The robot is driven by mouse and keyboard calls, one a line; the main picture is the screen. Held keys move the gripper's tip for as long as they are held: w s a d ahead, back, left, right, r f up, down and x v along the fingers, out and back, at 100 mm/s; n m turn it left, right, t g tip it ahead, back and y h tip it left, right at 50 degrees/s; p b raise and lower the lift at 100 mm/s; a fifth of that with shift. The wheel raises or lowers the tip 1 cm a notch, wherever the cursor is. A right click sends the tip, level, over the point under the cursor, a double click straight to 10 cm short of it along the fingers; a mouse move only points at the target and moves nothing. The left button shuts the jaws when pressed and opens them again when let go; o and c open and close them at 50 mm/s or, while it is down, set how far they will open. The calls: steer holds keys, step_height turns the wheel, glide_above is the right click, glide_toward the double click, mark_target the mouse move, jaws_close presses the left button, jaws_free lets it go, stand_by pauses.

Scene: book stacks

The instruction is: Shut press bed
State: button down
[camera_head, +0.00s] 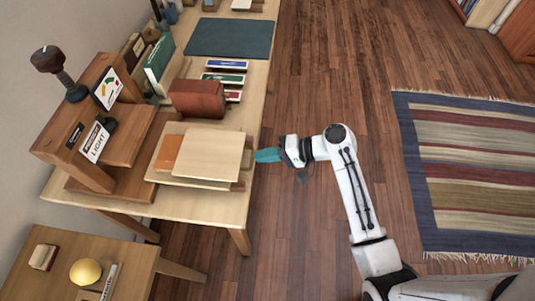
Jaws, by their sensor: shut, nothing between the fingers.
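The wooden press (122,130) stands at the left end of the long table, with a dark knob on top and a label reading LIGHT. Its pale flat bed (163,176) sticks out of the press to the right, toward the table's front edge. On the bed lie a light board (213,153) and an orange-brown piece (172,152) beside it. My gripper (258,155) has teal fingers and is shut and empty. It is just right of the bed's outer end, close to the table edge; I cannot tell whether it touches.
A red-brown box (197,98), several small coloured boxes (226,65) and a dark green mat (230,38) lie farther back on the long table (233,212). A lower table (60,285) with a yellow ball (86,271) is at front left. The wood floor is open; a striped rug (470,170) lies right.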

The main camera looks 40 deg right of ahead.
mark_target(184, 147)
steer(key=w+a+b, duration=0.2)
steer(key=w+a, duration=1.3)
steer(key=shift+w+a, duration=0.35)
steer(key=shift+w+a+r, duration=0.1)
steer(key=shift+w+a, duration=0.15)
